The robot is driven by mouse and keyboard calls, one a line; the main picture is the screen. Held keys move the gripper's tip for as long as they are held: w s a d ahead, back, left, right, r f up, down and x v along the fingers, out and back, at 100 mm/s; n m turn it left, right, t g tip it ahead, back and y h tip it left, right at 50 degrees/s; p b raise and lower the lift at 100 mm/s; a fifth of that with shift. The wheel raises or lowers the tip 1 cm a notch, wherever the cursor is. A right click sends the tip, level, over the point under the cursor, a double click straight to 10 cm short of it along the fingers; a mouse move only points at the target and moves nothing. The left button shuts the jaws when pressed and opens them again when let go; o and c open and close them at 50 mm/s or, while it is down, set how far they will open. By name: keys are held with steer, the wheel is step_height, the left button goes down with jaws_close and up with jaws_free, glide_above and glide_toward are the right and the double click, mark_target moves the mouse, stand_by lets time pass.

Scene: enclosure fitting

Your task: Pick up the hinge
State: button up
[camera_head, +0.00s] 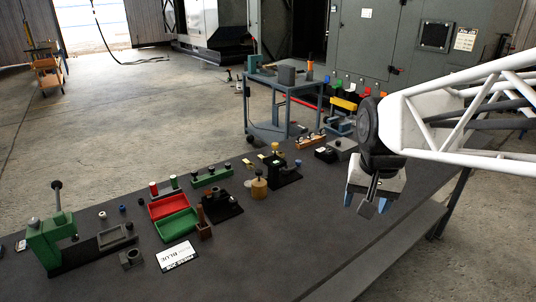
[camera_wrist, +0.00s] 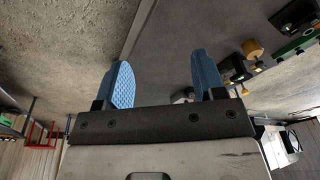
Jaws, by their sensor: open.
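My gripper (camera_head: 367,202) hangs in the air over the right part of the dark table, apart from the parts there. In the wrist view its two blue fingers are spread wide, and the gripper (camera_wrist: 160,64) has nothing held between them. I cannot single out the hinge with certainty. Small yellow pieces (camera_head: 275,147) lie near a black fixture (camera_head: 284,173) at the table's middle, left of my gripper in the head view. They are too small to tell whether one is the hinge. A small pale object (camera_wrist: 183,95) shows low between the fingers, partly hidden by the gripper body.
A red tray (camera_head: 168,207) and a green tray (camera_head: 177,225) sit left of the middle. The table's front right surface (camera_head: 300,245) is clear.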

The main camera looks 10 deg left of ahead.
steer(key=w+a, duration=0.8)
steer(key=w, duration=0.2)
steer(key=m+g, duration=0.2)
steer(key=m, duration=0.1)
glide_toward(215, 189)
steer(key=shift+s+d+f, duration=0.3)
steer(key=shift+s+f, duration=0.3)
steer(key=shift+s, duration=0.1)
steer(key=shift+a+f, duration=0.2)
steer(key=shift+a, duration=0.15)
steer(key=shift+f, duration=0.1)
steer(key=shift+w+f, duration=0.1)
steer(key=shift+f, duration=1.1)
steer(key=shift+f, duration=0.1)
steer(key=shift+w+d+f, duration=0.1)
steer(key=shift+f, duration=1.15)
steer(key=shift+w+f, duration=0.1)
steer(key=shift+f, duration=1.15)
